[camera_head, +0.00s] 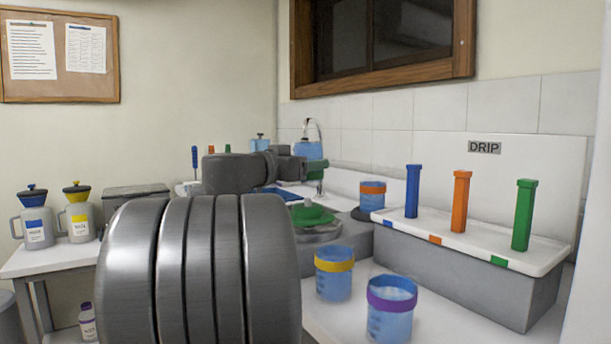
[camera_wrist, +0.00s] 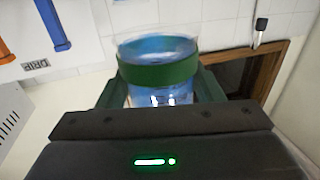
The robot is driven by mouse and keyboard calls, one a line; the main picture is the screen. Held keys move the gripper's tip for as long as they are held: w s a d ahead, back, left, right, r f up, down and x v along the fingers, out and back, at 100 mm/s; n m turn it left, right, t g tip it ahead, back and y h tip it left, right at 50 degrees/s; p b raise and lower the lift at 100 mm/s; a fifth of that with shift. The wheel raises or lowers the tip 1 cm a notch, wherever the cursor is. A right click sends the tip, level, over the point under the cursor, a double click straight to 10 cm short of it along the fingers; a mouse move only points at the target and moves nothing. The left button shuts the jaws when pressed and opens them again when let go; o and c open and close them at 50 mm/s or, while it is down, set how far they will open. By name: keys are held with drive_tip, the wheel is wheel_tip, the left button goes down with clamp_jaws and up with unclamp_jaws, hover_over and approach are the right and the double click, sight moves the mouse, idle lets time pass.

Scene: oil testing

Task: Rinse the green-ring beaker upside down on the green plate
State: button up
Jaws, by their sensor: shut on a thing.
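The green-ring beaker (camera_wrist: 157,72) is clear blue with a green band near its rim. In the wrist view it sits between the dark green fingers of my gripper (camera_wrist: 162,88), which is shut on it. In the head view the beaker (camera_head: 308,150) is small, at the end of my arm, with its green band low, so it looks upside down. It is in the air above and behind the green plate (camera_head: 313,215). The plate lies on a grey round base, partly hidden by my arm. My arm also hides much of my gripper in the head view.
Yellow-ring (camera_head: 334,272) and purple-ring (camera_head: 391,307) beakers stand on the front counter. An orange-ring beaker (camera_head: 372,195) stands behind. A drip rack (camera_head: 460,245) with blue, orange and green pegs is at right. Two jugs (camera_head: 35,222) stand on the left table.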

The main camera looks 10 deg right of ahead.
sight(305, 183)
drive_tip(key=shift+f+b, duration=2.25)
drive_tip(key=shift+b, duration=0.15)
drive_tip(key=shift+o, duration=1.1)
drive_tip(key=shift+c, duration=0.9)
drive_tip(key=shift+f+b, duration=0.9)
drive_tip(key=shift+b, duration=0.25)
drive_tip(key=shift+r, duration=0.1)
drive_tip(key=shift+r+p, duration=1.7)
drive_tip(key=shift+r, duration=1.6)
